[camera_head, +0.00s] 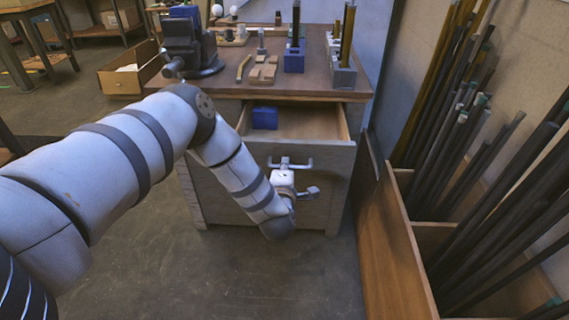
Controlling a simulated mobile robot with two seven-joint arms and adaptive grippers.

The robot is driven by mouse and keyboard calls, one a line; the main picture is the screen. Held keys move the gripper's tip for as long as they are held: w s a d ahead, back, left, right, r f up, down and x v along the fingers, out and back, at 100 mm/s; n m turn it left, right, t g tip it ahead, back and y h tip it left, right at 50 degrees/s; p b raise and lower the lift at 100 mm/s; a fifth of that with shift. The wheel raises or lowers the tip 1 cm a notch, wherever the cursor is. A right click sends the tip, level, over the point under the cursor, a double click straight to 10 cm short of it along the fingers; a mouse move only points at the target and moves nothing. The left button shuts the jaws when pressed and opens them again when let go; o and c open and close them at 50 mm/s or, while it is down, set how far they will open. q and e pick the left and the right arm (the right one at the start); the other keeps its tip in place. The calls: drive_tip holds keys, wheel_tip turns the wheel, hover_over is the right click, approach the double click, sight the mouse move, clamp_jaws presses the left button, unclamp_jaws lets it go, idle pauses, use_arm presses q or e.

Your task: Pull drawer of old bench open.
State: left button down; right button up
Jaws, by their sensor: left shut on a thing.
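The old bench (310,88) stands ahead with a worn wooden top. Its drawer (326,159) is partly pulled out, so its inside shows from above. A blue block (265,118) lies inside it at the left. The drawer's handle (303,163) is a pale bar on the front face. My left gripper (288,168) is at the handle, shut on it, with its fingers small and partly hidden by the wrist. My right gripper is not in view.
A vise (188,45) and blue holders (294,56) with rods stand on the bench top. At the right, a wooden bin (397,262) full of long dark rods stands close to the bench. An open box (122,82) lies behind at the left. The floor before the bench is clear.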

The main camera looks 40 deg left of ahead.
use_arm(q)
drive_tip(key=shift+s+d, duration=0.35)
drive_tip(key=shift+s, duration=0.15)
drive_tip(key=c, duration=1.7)
unclamp_jaws()
drive_tip(key=v, duration=1.2)
